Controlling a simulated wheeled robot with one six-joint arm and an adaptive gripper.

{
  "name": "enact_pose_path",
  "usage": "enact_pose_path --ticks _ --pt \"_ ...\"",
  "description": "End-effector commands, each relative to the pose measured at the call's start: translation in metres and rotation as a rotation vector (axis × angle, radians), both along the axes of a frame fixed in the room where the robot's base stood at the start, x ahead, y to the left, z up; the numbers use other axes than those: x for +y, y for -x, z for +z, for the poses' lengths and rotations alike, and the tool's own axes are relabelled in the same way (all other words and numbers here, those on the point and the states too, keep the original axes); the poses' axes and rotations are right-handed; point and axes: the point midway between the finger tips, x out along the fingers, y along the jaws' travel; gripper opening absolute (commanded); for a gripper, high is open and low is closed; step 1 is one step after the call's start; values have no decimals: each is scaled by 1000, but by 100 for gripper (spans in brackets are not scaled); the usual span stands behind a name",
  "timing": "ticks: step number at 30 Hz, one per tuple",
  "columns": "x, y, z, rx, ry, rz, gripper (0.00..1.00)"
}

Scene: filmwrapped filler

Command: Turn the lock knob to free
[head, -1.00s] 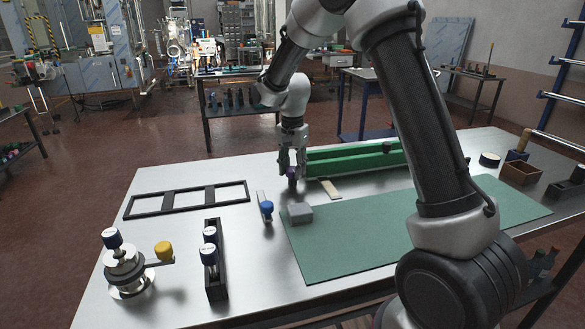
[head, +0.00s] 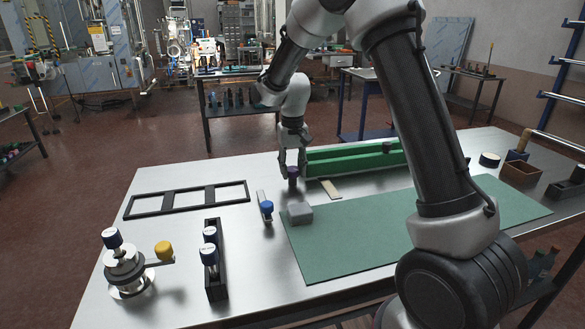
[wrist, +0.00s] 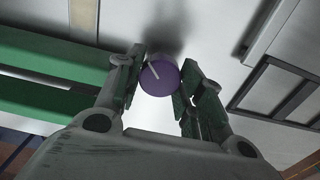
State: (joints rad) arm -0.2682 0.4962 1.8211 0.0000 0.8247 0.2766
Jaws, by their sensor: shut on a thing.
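A round purple knob (wrist: 160,77) with a white pointer line on its face shows in the wrist view. The line slants up and left from the middle of the face. In the head view the knob (head: 292,173) looks small and dark, beside the left end of a green rail. My gripper (wrist: 162,84) is shut on the knob, with one finger on each side of it. In the head view my gripper (head: 291,165) points down onto the knob. What lies under the knob is mostly hidden, and no lock marks are readable.
The green rail (head: 355,158) stands just right of my gripper. A blue-knobbed piece (head: 266,208), a grey block (head: 299,213) and a green mat (head: 370,240) lie nearer. A black frame (head: 140,208), a black rack (head: 216,285) and a metal fixture (head: 128,270) are to the left.

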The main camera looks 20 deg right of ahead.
Motion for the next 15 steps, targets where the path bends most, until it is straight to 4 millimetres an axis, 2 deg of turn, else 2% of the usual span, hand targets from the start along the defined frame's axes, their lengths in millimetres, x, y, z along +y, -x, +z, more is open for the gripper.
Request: enact_pose_path --ticks 15 --pt "0 -1 1 -2 0 480 14"
